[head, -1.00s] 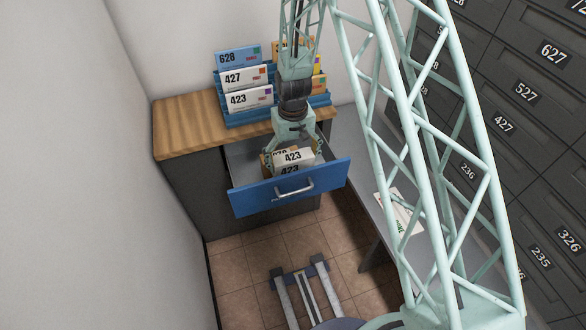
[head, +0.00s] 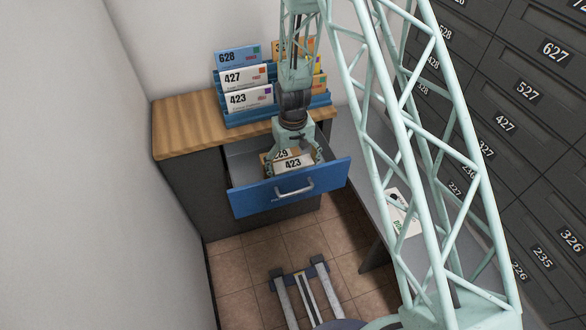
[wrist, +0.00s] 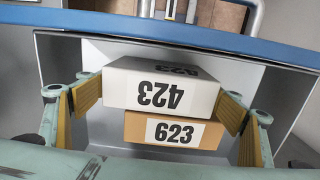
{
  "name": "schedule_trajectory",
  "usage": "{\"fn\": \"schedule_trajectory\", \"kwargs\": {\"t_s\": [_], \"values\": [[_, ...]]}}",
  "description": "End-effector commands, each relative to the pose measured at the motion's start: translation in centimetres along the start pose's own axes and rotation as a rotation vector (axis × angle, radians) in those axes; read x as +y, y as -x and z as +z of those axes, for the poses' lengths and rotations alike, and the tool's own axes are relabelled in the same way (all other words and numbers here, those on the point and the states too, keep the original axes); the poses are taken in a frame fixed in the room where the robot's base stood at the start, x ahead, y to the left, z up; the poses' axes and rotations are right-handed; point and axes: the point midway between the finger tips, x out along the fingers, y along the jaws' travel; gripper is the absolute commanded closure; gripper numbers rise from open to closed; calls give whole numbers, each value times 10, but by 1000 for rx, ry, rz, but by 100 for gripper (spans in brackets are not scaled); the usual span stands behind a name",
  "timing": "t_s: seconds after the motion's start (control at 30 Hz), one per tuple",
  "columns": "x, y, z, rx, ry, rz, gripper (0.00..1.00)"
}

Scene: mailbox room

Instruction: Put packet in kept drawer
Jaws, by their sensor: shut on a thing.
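A blue-fronted drawer (head: 250,197) is pulled out below the wooden counter; its front also shows at the top of the wrist view (wrist: 230,38). My gripper (head: 294,166) points down into it. In the wrist view its yellow finger pads (wrist: 160,108) are shut on the sides of a white packet (wrist: 157,92) marked 423, which also shows in the head view (head: 292,164). The white packet is inside the drawer; whether it touches the floor is unclear. A brown packet (wrist: 170,132) marked 623 is close beside it in the drawer.
On the counter (head: 180,125), a blue rack (head: 237,116) holds several packets, with 628, 427 and 423 readable. A grey table to the right has a white sheet (head: 403,212) on it. Dark numbered mailboxes (head: 510,105) fill the right wall.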

Motion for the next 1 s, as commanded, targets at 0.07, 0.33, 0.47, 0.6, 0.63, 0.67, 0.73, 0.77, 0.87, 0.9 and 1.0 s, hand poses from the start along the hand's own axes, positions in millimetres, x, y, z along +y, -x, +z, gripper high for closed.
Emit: {"fn": "schedule_trajectory", "kwargs": {"t_s": [0.07,0.33,0.47,0.6,0.63,0.67,0.73,0.77,0.87,0.9,1.0], "values": [[0,-2,0,0,0,0,30],[0,-3,0,0,0,0,2],[0,-3,0,0,0,0,2],[0,-3,0,0,0,0,2],[0,-2,0,0,0,0,2],[0,-2,0,0,0,0,2],[0,-1,0,0,0,0,2],[0,0,0,0,0,0,2],[0,4,0,0,0,0,2],[0,6,0,1,0,0,2],[0,15,0,1,0,0,2]]}}
